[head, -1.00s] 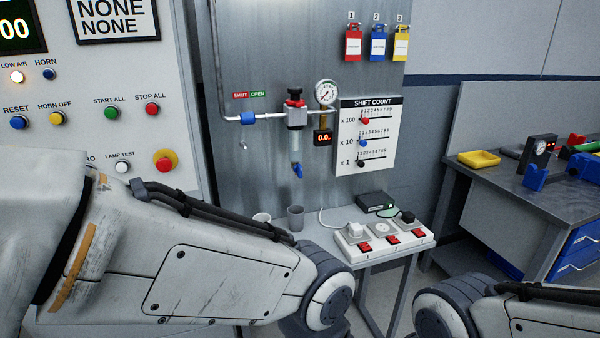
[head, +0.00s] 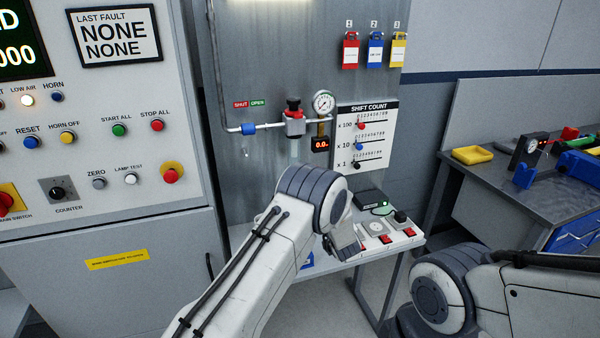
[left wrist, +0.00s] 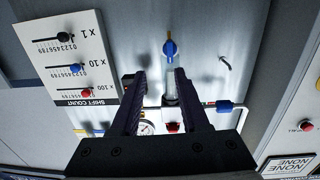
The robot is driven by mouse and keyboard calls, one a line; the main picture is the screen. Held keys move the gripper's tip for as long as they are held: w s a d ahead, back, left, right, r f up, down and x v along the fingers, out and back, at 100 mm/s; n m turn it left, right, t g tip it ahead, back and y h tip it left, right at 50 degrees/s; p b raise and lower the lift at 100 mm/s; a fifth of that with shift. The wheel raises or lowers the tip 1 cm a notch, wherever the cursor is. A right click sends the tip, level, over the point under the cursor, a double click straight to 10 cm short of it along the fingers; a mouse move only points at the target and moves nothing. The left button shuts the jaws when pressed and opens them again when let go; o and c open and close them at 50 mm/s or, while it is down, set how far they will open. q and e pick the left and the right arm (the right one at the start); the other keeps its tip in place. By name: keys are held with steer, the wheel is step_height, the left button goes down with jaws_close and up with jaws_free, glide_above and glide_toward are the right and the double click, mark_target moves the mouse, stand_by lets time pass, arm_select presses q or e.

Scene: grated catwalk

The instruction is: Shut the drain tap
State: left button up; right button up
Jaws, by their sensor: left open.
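The blue drain tap (left wrist: 170,49) shows in the left wrist view, at the end of the clear bowl (left wrist: 171,82) under the air regulator. In the head view my left arm hides the tap; the regulator (head: 294,118) and the top of the bowl (head: 295,149) show above the arm. My left gripper (left wrist: 160,75) is open and empty. Its fingers point toward the wall panel, with the tap beyond the tips and nearer the right finger. I see no contact with the tap. My right gripper is out of view.
A pipe with a blue valve (head: 248,129) runs left of the regulator, and a gauge (head: 323,102) sits to its right. The shift count board (head: 366,135) is further right. A small table with a switch box (head: 375,238) stands below.

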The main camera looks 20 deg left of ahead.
arm_select(q)
steer(key=w+a+y+p, duration=0.1)
steer(key=w+a+p, duration=0.2)
steer(key=w+a, duration=0.4)
steer(key=shift+w, duration=0.7)
steer(key=shift+a+f, duration=0.1)
jaws_close()
